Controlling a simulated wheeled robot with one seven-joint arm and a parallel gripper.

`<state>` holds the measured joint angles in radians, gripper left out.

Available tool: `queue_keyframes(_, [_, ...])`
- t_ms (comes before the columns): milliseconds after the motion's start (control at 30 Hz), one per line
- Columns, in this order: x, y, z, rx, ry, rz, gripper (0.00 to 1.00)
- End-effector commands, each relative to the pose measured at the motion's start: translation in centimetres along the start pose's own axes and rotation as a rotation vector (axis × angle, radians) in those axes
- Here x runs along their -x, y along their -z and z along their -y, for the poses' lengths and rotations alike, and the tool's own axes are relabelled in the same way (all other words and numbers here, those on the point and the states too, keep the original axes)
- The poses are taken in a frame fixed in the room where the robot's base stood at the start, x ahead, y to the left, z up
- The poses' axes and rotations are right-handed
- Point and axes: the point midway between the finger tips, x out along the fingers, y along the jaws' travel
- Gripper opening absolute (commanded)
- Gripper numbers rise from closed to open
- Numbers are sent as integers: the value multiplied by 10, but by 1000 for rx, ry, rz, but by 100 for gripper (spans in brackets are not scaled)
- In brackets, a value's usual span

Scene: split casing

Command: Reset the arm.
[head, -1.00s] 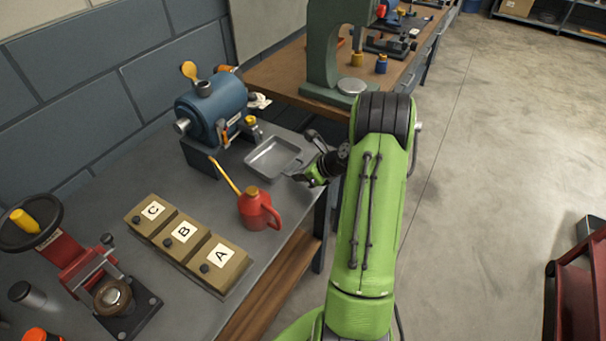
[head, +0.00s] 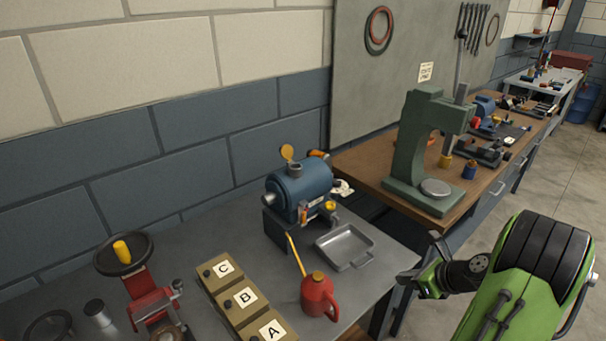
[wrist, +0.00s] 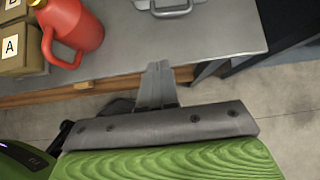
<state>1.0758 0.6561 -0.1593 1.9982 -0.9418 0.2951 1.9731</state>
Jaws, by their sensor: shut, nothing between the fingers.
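My green arm reaches in from the lower right of the head view. My gripper (head: 408,277) is at the front edge of the grey bench, just right of the metal tray (head: 345,246). In the wrist view its fingers (wrist: 156,84) are together, with nothing between them, and appear over the bench's front edge. The red oil can (head: 319,297) stands on the bench left of the gripper, apart from it. It also shows at the top left of the wrist view (wrist: 72,28).
Boxes C (head: 222,270), B (head: 245,297) and A (head: 272,331) stand left of the can. A blue machine (head: 300,190) stands behind the tray. A green press (head: 425,150) stands on the wooden bench beyond. Open floor (head: 545,185) lies to the right.

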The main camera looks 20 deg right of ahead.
Motion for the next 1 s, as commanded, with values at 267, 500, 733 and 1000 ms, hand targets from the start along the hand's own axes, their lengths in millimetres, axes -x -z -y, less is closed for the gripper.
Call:
queue_keyframes(267, [11,-70,-65,583,-78,-115,0])
queue_keyframes(500, [66,-122,-202,1656,-249,-256,0])
queue_keyframes(733, [137,-96,-288,2513,-376,-299,0])
queue_keyframes(1000, [161,-72,-304,2816,-424,-302,0])
